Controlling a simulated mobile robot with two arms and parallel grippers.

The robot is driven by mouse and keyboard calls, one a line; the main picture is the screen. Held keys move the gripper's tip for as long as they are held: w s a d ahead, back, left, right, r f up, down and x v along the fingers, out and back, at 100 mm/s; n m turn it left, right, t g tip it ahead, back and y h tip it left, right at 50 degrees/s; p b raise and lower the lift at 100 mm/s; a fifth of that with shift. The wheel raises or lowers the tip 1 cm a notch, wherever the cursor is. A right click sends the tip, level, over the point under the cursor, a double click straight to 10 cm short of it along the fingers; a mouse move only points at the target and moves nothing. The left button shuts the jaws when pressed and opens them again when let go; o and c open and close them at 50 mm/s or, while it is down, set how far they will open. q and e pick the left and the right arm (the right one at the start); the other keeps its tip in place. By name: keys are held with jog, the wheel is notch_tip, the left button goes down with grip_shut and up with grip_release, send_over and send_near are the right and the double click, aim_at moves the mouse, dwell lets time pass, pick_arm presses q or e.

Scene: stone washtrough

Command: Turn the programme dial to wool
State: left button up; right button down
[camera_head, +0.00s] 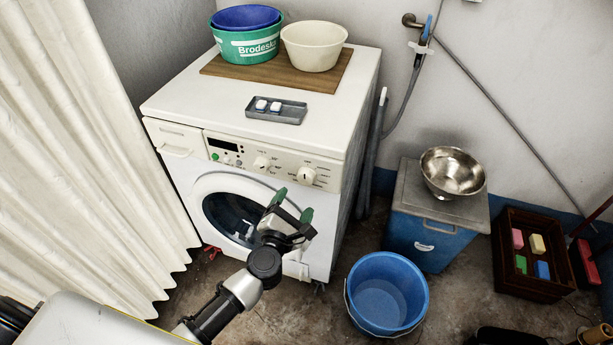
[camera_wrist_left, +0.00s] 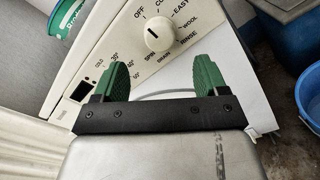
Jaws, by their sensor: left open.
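The programme dial (camera_head: 306,175) is a round white knob on the right part of the washing machine's front panel. In the left wrist view the dial (camera_wrist_left: 160,36) shows between and beyond my fingertips. Around it I read OFF, EASY, WOOL, RINSE, DRAIN and SPIN; WOOL is on its right side. A small dark mark shows on the dial's left part; its exact setting is hard to tell. My left gripper (camera_head: 293,206) is open and empty, with green fingertips, in front of the machine and apart from the dial. My right gripper is not in view.
A second knob (camera_head: 262,163) sits left of the dial; my finger hides it in the wrist view. The washing machine (camera_head: 190,95) carries basins and a soap tray (camera_head: 276,110). A blue bucket (camera_head: 386,292) stands on the floor to the right; a cream curtain (camera_head: 80,150) hangs left.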

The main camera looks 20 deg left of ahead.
aim_at(306, 180)
pick_arm(q)
jog(key=w, duration=0.7)
jog(key=shift+w+d, duration=0.15)
jog(key=shift+w, duration=0.25)
jog(key=shift+c, duration=0.4)
jog(key=c, duration=0.8)
jog(key=shift+c, duration=0.2)
